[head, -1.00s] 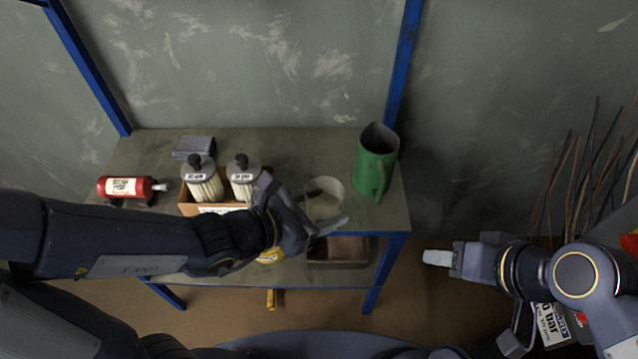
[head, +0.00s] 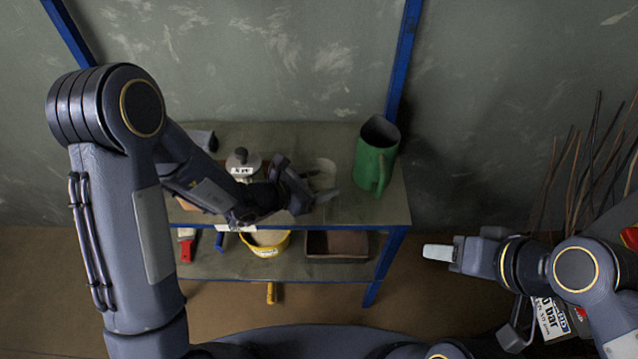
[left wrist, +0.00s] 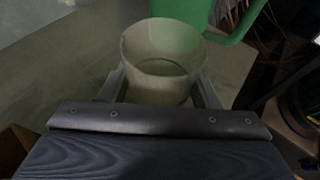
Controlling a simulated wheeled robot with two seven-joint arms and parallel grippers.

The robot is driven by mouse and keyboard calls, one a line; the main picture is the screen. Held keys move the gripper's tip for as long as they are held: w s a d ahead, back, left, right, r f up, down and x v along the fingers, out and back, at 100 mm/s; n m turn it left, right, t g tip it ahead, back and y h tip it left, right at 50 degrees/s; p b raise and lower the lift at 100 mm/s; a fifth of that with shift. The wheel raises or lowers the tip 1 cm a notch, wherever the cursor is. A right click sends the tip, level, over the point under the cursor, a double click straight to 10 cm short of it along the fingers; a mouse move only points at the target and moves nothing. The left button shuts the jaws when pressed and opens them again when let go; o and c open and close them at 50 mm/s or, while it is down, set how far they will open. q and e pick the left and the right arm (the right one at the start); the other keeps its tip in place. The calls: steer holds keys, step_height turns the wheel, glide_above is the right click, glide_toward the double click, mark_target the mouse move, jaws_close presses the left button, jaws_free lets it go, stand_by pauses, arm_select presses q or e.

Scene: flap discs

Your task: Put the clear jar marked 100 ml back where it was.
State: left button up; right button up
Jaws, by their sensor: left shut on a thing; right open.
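The clear jar (head: 324,170) is at the right part of the bench top (head: 345,208), left of the green jug. My left gripper (head: 318,186) is shut on it. In the left wrist view the jar (left wrist: 163,62) sits between the two fingers, upright with its open mouth showing and appearing empty. No 100 ml marking can be read on it. I cannot tell whether its base touches the bench. My right gripper (head: 438,253) is open and empty, off to the right of the bench.
A green jug (head: 376,155) stands at the bench's right end. A dark-topped labelled container (head: 242,163) stands left of my gripper, partly behind my arm. The lower shelf holds a yellow bucket (head: 266,244) and a brown tray (head: 337,246). Rods (head: 590,165) lean at right.

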arm_select(q)
steer(key=shift+f, duration=0.25)
steer(key=shift+f, duration=0.2)
steer(key=o, duration=1)
steer(key=shift+o, duration=0.2)
steer(key=shift+r, duration=0.15)
